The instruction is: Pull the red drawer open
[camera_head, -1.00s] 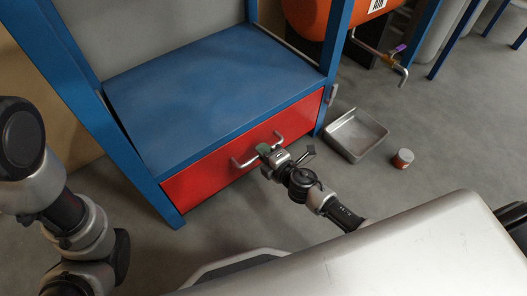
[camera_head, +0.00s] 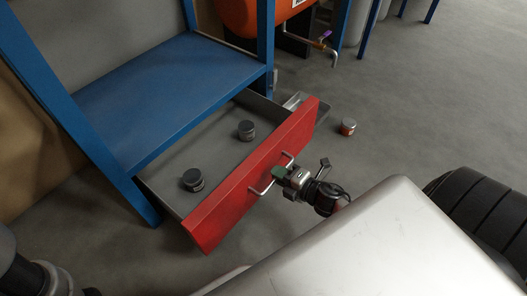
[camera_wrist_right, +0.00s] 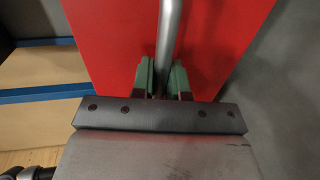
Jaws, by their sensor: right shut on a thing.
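The red drawer (camera_head: 252,186) stands pulled well out from under the blue shelf, with its grey inside showing. Two dark round cans (camera_head: 193,180) (camera_head: 246,130) stand in it. A metal bar handle (camera_head: 266,186) is fixed to the red front. My right gripper (camera_head: 280,173) is at the handle. In the right wrist view its green fingers (camera_wrist_right: 163,78) are shut around the bar (camera_wrist_right: 169,40), with the red front close behind. My left gripper is not in view; only part of my left arm shows at the lower left.
The blue shelf (camera_head: 170,85) is above the drawer. A metal tray (camera_head: 297,101) is partly hidden behind the drawer's right end. An orange tank (camera_head: 245,14) with a tap is behind.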

